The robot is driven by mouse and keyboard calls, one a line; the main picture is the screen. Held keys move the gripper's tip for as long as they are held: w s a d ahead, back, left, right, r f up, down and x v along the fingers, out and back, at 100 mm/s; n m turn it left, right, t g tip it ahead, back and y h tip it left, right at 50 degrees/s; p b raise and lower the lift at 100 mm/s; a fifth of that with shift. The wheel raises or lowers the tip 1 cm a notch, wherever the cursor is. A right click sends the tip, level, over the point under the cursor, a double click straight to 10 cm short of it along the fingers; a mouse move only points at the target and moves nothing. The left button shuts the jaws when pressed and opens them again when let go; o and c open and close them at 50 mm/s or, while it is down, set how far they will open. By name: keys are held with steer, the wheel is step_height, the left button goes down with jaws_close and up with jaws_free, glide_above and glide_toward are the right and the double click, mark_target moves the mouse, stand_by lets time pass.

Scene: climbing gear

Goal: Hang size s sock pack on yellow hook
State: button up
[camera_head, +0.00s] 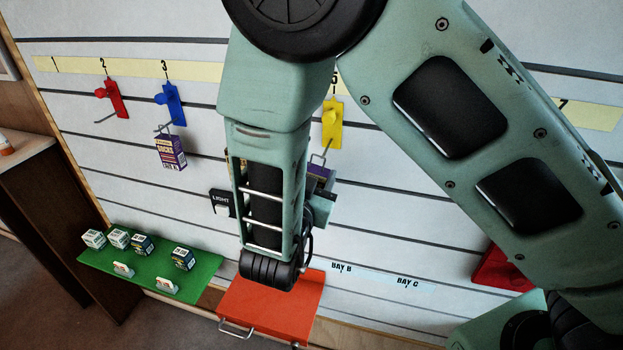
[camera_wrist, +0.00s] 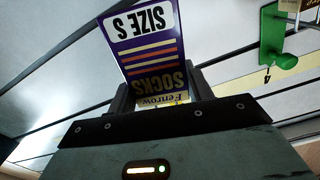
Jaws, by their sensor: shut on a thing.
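The size S sock pack (camera_wrist: 150,50) is purple with orange and pale stripes and a white "SIZE S" label, upside down in the wrist view. My gripper (camera_wrist: 161,97) is shut on its "SOCKS" end. In the head view a purple part of the pack (camera_head: 319,172) shows beside my forearm, which hides most of my gripper. The yellow hook (camera_head: 332,124) is on the wall panel, its wire prong reaching down to just above the pack. I cannot tell whether pack and prong touch. The yellow hook is not clear in the wrist view.
A red hook (camera_head: 113,98) is empty; a blue hook (camera_head: 170,103) bears another sock pack (camera_head: 171,153). A green hook (camera_wrist: 277,50) shows in the wrist view. A green shelf (camera_head: 150,263) holds several small boxes. An orange-red drawer (camera_head: 270,308) is below my arm.

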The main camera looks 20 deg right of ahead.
steer(key=shift+x, duration=1.75)
steer(key=shift+w+d+f+b, duration=0.35)
steer(key=shift+w+f+b, duration=0.15)
steer(key=shift+f+b, duration=0.1)
steer(key=o, duration=1.1)
steer(key=b+v, duration=0.5)
steer(key=v, duration=1.2)
steer(key=shift+a, duration=0.15)
